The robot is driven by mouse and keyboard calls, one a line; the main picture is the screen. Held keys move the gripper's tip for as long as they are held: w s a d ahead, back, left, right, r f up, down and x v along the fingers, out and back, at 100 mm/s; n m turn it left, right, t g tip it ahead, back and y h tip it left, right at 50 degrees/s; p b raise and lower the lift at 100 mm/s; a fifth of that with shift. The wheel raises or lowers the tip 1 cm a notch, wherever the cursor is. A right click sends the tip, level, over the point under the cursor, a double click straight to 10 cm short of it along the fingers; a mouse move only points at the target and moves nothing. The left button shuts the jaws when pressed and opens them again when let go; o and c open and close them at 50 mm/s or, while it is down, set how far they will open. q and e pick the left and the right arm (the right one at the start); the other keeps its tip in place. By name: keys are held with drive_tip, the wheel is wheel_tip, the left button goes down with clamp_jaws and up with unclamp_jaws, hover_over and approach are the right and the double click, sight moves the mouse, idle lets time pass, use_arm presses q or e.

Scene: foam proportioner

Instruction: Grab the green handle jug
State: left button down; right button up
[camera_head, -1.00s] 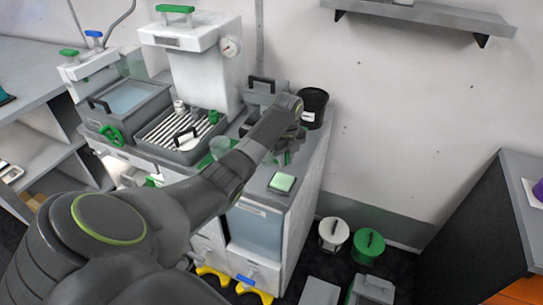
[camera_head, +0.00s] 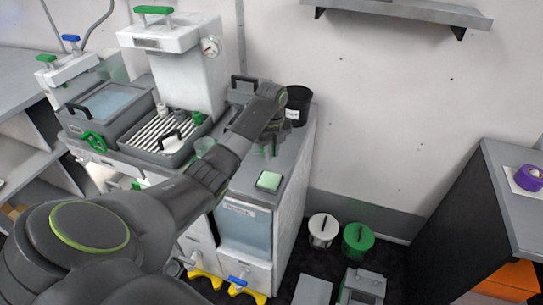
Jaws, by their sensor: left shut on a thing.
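My left gripper (camera_head: 271,139) is over the right part of the white counter unit. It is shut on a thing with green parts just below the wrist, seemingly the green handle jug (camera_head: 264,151). The gripper and forearm hide most of this thing, so I cannot tell whether it touches the counter. My right gripper is not in view.
A grey tray with a slatted rack (camera_head: 150,130) and a water basin (camera_head: 108,100) lie to the left. A black pot (camera_head: 298,104) stands behind the gripper. A light green pad (camera_head: 269,180) lies in front. White (camera_head: 322,230) and green (camera_head: 358,243) lidded buckets stand on the floor.

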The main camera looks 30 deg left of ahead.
use_arm(q)
wheel_tip(320, 180, up, 4)
drive_tip(key=shift+r+b, duration=0.2)
drive_tip(key=shift+b, duration=0.1)
drive_tip(key=shift+r+p, duration=0.85)
drive_tip(key=shift+r, duration=0.55)
